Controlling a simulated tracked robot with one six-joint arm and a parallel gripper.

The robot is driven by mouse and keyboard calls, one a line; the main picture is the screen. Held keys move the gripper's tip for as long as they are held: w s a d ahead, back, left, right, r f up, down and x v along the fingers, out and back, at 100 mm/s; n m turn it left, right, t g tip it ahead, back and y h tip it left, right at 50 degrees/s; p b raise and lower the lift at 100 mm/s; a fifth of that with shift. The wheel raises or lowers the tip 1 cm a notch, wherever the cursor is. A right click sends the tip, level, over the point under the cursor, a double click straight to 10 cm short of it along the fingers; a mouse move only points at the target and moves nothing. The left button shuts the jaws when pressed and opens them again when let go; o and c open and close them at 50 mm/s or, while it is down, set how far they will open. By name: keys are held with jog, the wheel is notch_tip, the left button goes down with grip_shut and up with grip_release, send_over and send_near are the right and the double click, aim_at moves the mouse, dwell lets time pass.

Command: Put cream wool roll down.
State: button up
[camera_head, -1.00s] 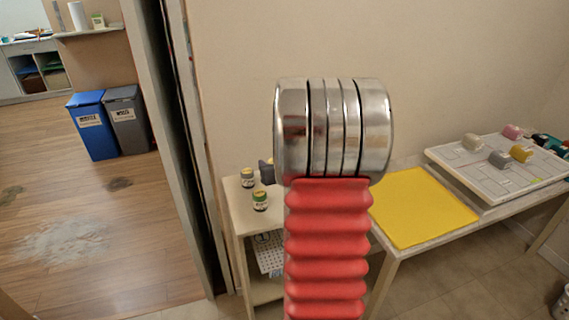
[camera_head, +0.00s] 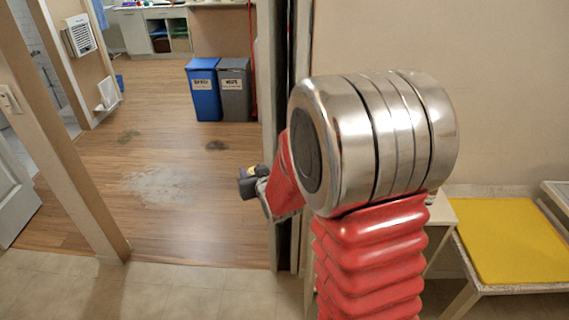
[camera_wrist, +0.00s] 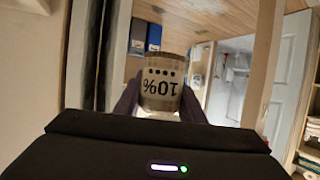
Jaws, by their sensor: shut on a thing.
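My gripper (camera_wrist: 160,110) is shut on a small tan jar (camera_wrist: 161,88) with a dark upside-down "10%" label, seen in the wrist view between two dark fingers. In the head view my gripper (camera_head: 248,184) sticks out left of my red arm, in front of the open doorway and above the floor; the held jar is too small there to read. I see no cream wool roll as such in these frames.
A yellow mat (camera_head: 515,240) lies on the bench at right. A small shelf (camera_head: 441,209) is mostly hidden behind my arm. A blue bin (camera_head: 204,90) and a grey bin (camera_head: 235,92) stand beyond the doorway. The wooden floor (camera_head: 165,235) ahead-left is mostly clear.

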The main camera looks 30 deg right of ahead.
jog(key=a+n+y, duration=0.1)
jog(key=a, duration=0.9)
jog(key=shift+s+a+f, duration=0.25)
jog(key=shift+s+f, duration=0.1)
jog(key=shift+s, duration=0.05)
